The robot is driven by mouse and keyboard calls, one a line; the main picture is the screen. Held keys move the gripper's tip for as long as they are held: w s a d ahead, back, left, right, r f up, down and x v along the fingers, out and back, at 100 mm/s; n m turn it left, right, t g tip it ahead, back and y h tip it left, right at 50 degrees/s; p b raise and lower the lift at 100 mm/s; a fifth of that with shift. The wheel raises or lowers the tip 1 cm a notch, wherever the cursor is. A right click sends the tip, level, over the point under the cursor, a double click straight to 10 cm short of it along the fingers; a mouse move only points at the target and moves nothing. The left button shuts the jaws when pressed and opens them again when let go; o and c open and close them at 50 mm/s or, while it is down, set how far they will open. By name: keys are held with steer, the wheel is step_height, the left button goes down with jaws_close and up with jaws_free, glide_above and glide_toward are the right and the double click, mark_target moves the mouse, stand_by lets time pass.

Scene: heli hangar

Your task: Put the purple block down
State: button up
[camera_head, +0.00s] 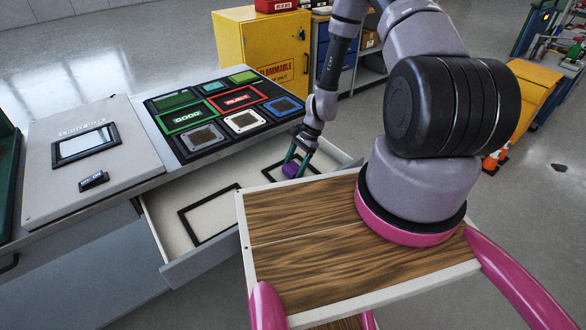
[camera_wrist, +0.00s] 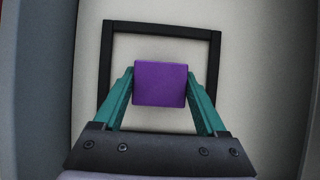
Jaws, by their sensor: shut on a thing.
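The purple block (camera_wrist: 160,84) is between the two teal fingers of my gripper (camera_wrist: 160,88), which is shut on it. In the wrist view the block appears inside the outline of a black square frame (camera_wrist: 160,28) on the pale drawer floor. I cannot tell whether the block touches the floor. In the head view the block (camera_head: 290,170) shows at my gripper (camera_head: 294,160), over the right part of the open drawer (camera_head: 168,200). My wooden-topped base hides part of the drawer there.
A second black frame (camera_head: 184,222) lies empty in the drawer's left part. Above the drawer, the worktop carries several coloured framed panels (camera_head: 243,121) and a grey box with a screen (camera_head: 86,145). A yellow flammables cabinet (camera_head: 258,55) stands behind. Drawer walls lie close around my gripper.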

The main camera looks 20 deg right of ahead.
steer(key=shift+f, duration=0.1)
steer(key=o, duration=1.4)
